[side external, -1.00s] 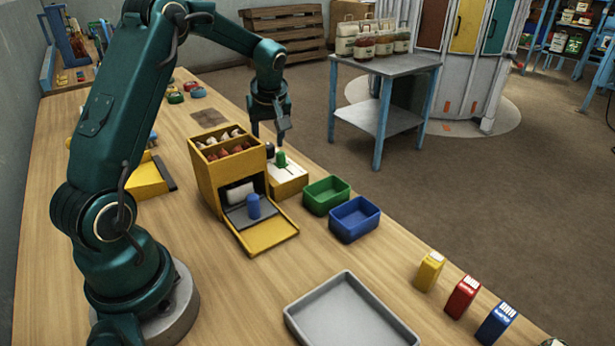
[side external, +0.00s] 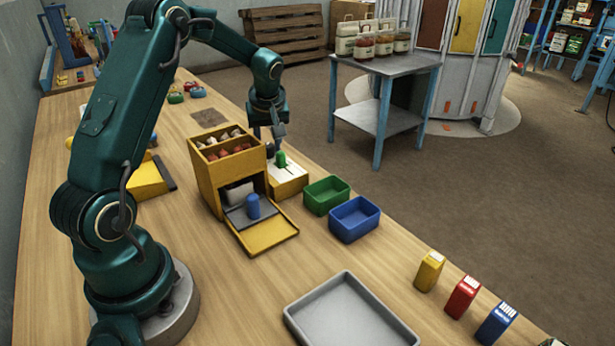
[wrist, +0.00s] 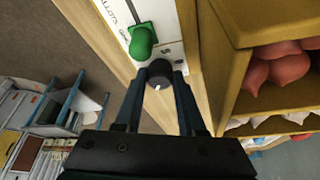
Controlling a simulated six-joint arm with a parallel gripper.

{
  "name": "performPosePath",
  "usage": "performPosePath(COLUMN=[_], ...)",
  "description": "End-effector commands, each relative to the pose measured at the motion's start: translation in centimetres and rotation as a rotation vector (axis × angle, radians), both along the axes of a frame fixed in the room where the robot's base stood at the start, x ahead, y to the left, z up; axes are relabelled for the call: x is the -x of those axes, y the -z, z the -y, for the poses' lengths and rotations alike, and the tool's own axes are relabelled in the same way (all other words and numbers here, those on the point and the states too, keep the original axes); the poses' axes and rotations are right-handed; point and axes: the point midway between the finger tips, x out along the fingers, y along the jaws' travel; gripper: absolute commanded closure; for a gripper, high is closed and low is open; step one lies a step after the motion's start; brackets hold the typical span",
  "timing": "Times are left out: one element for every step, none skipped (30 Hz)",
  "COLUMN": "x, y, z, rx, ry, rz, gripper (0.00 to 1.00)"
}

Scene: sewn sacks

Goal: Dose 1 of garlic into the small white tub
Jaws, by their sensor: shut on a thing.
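A yellow dispenser box (side external: 207,180) has open top bins, with white bulbs (side external: 218,136) behind and reddish bulbs (side external: 228,153) in front. Beside it is a control box (side external: 290,184) with a white top, a green lever (wrist: 142,42) and a dark round knob (wrist: 160,70) with a white mark. My gripper (wrist: 160,78) is shut on the knob, one finger on each side; it also shows in the side view (side external: 273,147). A white object (side external: 238,192), possibly the small tub, sits partly hidden in the dispenser's lower opening behind a blue cylinder (side external: 253,207).
Green (side external: 326,195) and blue (side external: 354,219) bins stand to the right of the dispenser. A grey tray (side external: 350,312) lies at the front. Yellow, red (side external: 462,298) and blue cartons line the table edge. Free tabletop lies left of the tray.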

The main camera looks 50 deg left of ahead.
Motion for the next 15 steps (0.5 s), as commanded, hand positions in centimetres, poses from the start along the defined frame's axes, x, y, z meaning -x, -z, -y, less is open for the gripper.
performPosePath(x=[0.08, 0.10, 0.12, 0.13, 0.15, 0.19, 0.20, 0.23, 0.23, 0.27, 0.28, 0.31, 0.31, 0.33, 0.35], y=[-0.08, -0.06, -0.06, -0.07, -0.09, -0.09, -0.09, -0.06, -0.07, -0.07, -0.09, -0.08, -0.07, -0.07, -0.05], z=[-0.03, -0.04, -0.03, -0.04, -0.06, -0.07, -0.11, -0.09, -0.12, -0.13, -0.17, -0.16, -0.17, -0.21, -0.20], rx=[0.000, 0.001, 0.001, 0.000, 0.000, 0.001, 0.000, 0.001, 0.000, 0.001, 0.001, 0.001, 0.002, 0.002, 0.002], ry=[0.020, 0.035, 0.061, 0.081, 0.103, 0.132, 0.157, 0.183, 0.219, 0.245, 0.273, 0.310, 0.339, 0.366, 0.403], rz=[0.000, -0.001, -0.001, -0.001, 0.000, 0.000, 0.000, 0.000, 0.000, 0.001, 0.001, 0.001, 0.002, 0.002, 0.001], gripper=[1.00, 1.00, 1.00, 1.00, 1.00, 1.00, 1.00, 1.00, 1.00, 1.00, 1.00, 1.00, 1.00, 1.00, 1.00])
